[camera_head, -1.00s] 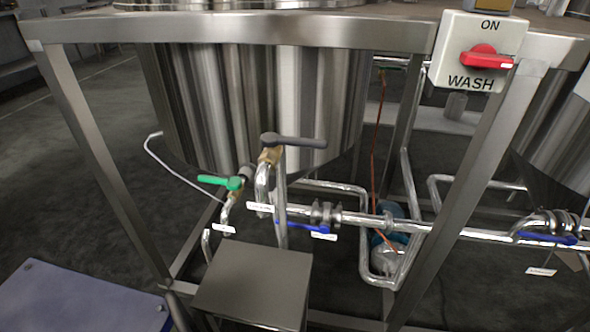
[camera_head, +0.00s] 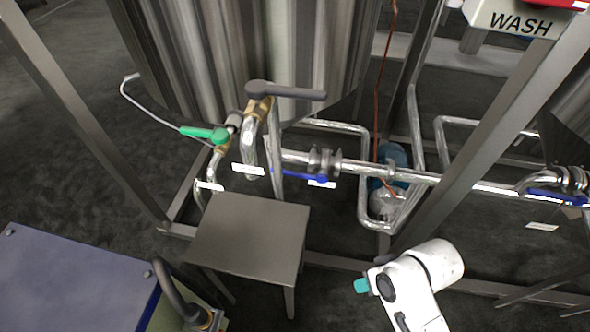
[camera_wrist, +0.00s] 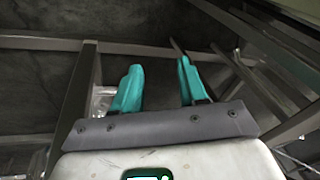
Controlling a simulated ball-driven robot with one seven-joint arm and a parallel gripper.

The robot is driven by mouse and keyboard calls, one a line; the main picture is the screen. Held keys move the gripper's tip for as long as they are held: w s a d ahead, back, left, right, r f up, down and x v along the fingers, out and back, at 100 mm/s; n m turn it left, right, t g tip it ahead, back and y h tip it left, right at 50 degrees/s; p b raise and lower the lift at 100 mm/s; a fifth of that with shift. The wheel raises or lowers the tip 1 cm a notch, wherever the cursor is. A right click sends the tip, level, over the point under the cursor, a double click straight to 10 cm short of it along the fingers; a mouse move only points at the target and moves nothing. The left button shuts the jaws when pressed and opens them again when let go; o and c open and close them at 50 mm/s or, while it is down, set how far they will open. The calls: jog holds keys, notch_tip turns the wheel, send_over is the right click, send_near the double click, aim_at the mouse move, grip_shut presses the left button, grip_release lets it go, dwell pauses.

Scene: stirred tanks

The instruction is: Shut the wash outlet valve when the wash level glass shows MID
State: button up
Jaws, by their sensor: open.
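Below a steel tank (camera_head: 240,50) are a valve with a grey lever (camera_head: 290,91), lying level and pointing right, and a valve with a green lever (camera_head: 205,134). A blue-lever valve (camera_head: 303,175) sits on the pipe to their right; another blue lever (camera_head: 556,196) is at the right edge. Their white tags are too small to read, so I cannot tell which is the wash outlet valve. I cannot make out a level glass. My gripper (camera_head: 361,286) is at the lower right, apart from all valves. In the wrist view its teal fingers (camera_wrist: 160,82) are spread and empty.
A small steel stand (camera_head: 250,238) stands below the valves. A blue-grey topped box (camera_head: 70,285) is at the lower left. A switch box marked WASH (camera_head: 515,20) is cut off at the top right. Slanted frame legs (camera_head: 480,150) stand between me and the pipes.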

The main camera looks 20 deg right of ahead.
jog(key=w+a+m+t+y, duration=0.2)
jog(key=w+m+y, duration=0.1)
jog(key=w, duration=0.5)
jog(key=m+t+y+p, duration=0.3)
jog(key=m+t, duration=0.6)
jog(key=m, duration=0.4)
send_near(297, 176)
jog(key=r+x, duration=0.1)
jog(key=x, duration=0.2)
jog(key=shift+f+b+x, duration=0.2)
jog(key=shift+b+x, duration=0.5)
jog(key=shift+x, duration=1.05)
jog(key=shift+f+b+x, duration=0.25)
jog(key=shift+b+x, duration=0.45)
jog(key=shift+x, duration=1.05)
grip_shut()
